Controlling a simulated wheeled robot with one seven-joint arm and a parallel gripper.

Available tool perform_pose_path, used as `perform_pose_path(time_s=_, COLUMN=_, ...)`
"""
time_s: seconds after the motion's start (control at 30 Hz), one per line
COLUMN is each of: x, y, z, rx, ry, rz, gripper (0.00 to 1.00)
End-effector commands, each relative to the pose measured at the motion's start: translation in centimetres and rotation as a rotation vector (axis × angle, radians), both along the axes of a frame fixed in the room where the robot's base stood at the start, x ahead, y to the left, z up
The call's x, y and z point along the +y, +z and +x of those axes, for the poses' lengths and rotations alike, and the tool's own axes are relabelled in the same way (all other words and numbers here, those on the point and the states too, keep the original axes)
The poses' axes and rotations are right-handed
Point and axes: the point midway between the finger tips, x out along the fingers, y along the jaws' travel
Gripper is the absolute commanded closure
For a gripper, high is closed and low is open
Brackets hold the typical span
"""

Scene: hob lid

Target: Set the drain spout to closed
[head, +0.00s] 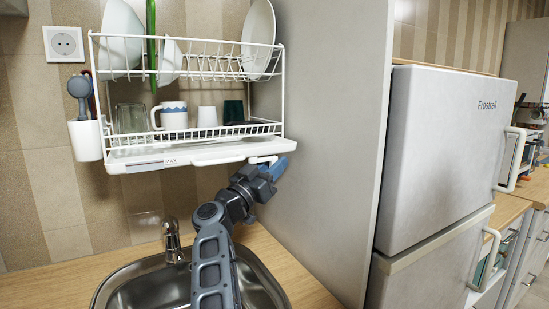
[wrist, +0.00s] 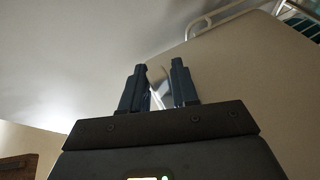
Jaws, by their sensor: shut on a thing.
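The white drain spout (head: 262,159) sits under the right end of the drip tray (head: 200,155) of the dish rack in the head view. My gripper (head: 276,166) is at the spout, with its blue fingers next to the tray's right front corner. In the wrist view my gripper (wrist: 160,86) shows two dark fingers with a small gap, and a pale piece of the spout (wrist: 159,95) between them. The gripper is shut on the spout. The fingers hide part of it, and I cannot tell its exact setting.
The white wire dish rack (head: 186,80) holds plates, a mug and glasses. A sink (head: 120,291) with a tap (head: 172,240) lies below. A tall grey panel (head: 325,130) stands close to the right of my gripper, with the fridge (head: 440,150) beyond it.

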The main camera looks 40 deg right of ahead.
Motion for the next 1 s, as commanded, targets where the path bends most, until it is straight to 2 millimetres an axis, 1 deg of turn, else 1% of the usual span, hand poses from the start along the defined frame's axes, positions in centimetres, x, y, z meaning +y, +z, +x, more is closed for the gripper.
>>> perform_pose_path(time_s=0.03, x=0.08, y=0.23, z=0.10, rx=-0.001, ry=0.011, rz=-0.001, gripper=1.00)
perform_pose_path(time_s=0.47, x=0.02, y=0.09, z=0.14, rx=-0.002, ry=0.020, rz=-0.001, gripper=1.00)
perform_pose_path(time_s=0.5, x=0.02, y=0.09, z=0.14, rx=-0.002, ry=0.020, rz=-0.001, gripper=0.68)
perform_pose_path(time_s=0.6, x=0.01, y=0.08, z=0.13, rx=-0.002, ry=0.020, rz=-0.001, gripper=0.58)
perform_pose_path(time_s=0.7, x=-0.01, y=0.05, z=0.12, rx=-0.002, ry=0.019, rz=-0.001, gripper=0.51)
perform_pose_path(time_s=0.9, x=0.01, y=0.00, z=0.11, rx=-0.001, ry=0.019, rz=0.000, gripper=0.51)
perform_pose_path(time_s=1.0, x=0.52, y=-0.27, z=0.09, rx=-0.001, ry=0.021, rz=0.000, gripper=0.51)
